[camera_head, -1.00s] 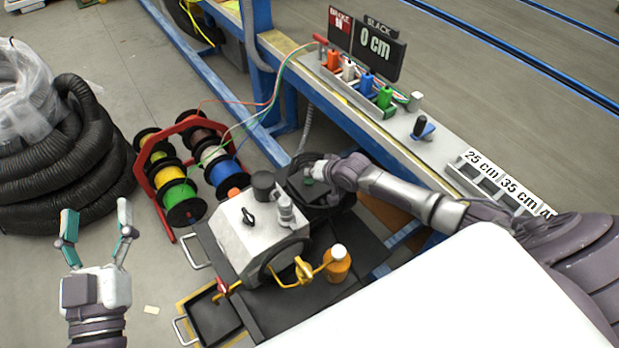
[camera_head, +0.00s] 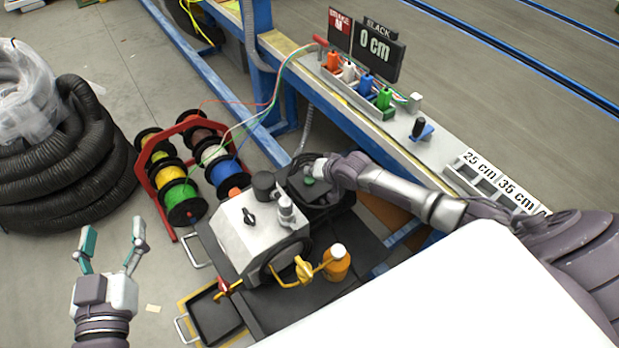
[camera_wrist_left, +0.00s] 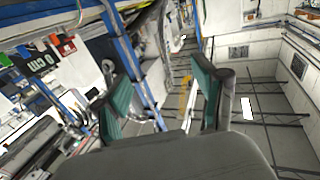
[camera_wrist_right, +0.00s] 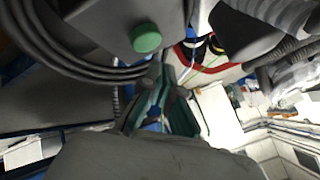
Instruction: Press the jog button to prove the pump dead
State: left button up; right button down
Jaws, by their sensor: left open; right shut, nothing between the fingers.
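The green jog button (camera_wrist_right: 145,38) sits on a dark box (camera_wrist_right: 110,15) in the right wrist view. In the head view the green button (camera_head: 309,181) shows small on the dark box behind the light grey pump unit (camera_head: 240,225). My right gripper (camera_head: 309,166) is shut and empty, close beside the button. In the right wrist view its teal fingers (camera_wrist_right: 165,82) are just below and right of the button; I cannot tell whether they touch the box. My left gripper (camera_head: 113,227) is open and empty over the floor at left, and its fingers show in the left wrist view (camera_wrist_left: 162,88).
Black cables (camera_wrist_right: 70,60) loop beside the button box. An orange bottle (camera_head: 337,265) and yellow handle (camera_head: 303,270) stand at the pump's front. A wire reel rack (camera_head: 150,190) is left of the pump. The blue-framed bench (camera_head: 440,155) runs along the right.

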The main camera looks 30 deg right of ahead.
aim_at(311, 181)
jog(key=shift+r+p, duration=0.4)
jog(key=shift+r, duration=0.05)
jog(key=shift+r+p, duration=0.55)
jog(key=shift+p, duration=0.05)
jog(key=shift+r, duration=0.15)
jog(key=shift+r+p, duration=0.15)
jog(key=shift+p, duration=0.15)
pick_arm(q)
jog(key=s+a+f+g+y+p, duration=0.1)
jog(key=s+a+f+g, duration=0.2)
jog(key=s+f+g, duration=0.3)
jog(key=s+a+f+g+y+p, duration=0.1)
jog(key=s+a+f+g+y, duration=0.1)
jog(key=s+f+g, duration=0.4)
jog(key=shift+s+a+f+n, duration=0.35)
jog(key=shift+s+f, duration=0.45)
jog(key=shift+f, duration=0.35)
pick_arm(e)
jog(key=shift+r, duration=0.85)
